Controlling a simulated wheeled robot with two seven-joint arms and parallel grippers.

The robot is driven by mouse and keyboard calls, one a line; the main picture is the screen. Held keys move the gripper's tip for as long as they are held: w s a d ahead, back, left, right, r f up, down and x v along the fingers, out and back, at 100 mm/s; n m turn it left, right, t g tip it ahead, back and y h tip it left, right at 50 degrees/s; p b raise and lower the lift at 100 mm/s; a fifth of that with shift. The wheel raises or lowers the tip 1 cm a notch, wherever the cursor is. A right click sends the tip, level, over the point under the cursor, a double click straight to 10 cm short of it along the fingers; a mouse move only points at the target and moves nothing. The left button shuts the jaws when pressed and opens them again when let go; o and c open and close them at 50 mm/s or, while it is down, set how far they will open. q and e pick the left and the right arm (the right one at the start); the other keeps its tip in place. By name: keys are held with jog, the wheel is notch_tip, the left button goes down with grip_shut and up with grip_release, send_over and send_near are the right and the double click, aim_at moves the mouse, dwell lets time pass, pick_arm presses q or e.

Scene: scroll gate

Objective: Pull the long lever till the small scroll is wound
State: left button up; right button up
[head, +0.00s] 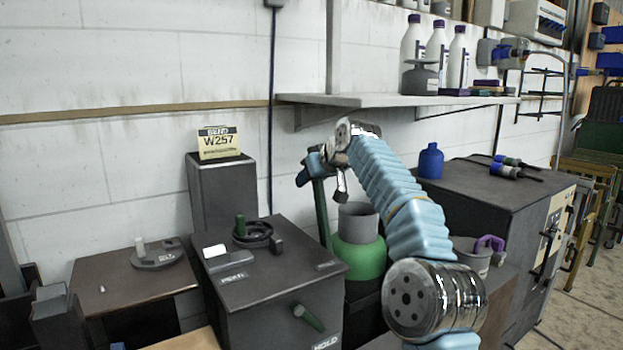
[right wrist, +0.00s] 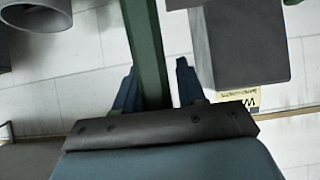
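The long lever is a green bar (head: 321,212) rising behind the dark cabinet in the head view, almost upright. My right gripper (head: 313,166) is at its upper end. In the right wrist view the green bar (right wrist: 148,45) runs between the two blue fingers of my right gripper (right wrist: 157,80), one finger on each side. A narrow gap shows between the bar and the right finger, so the fingers look open around it. The lever's foot is hidden. I cannot pick out the small scroll with certainty. My left gripper is not in view.
A dark cabinet (head: 285,290) in front carries a green-knobbed dial (head: 252,233) and a green side handle (head: 308,318). A W257 sign (head: 220,142) stands on a tall grey box (head: 225,190). A green container (head: 358,257) is close to the lever. A shelf (head: 400,100) hangs above.

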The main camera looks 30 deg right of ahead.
jog(key=shift+o, duration=0.6)
jog(key=shift+s, duration=0.1)
jog(key=v, duration=1.3)
jog(key=shift+s+r, duration=0.2)
jog(key=shift+r, duration=0.05)
jog(key=shift+d, duration=0.1)
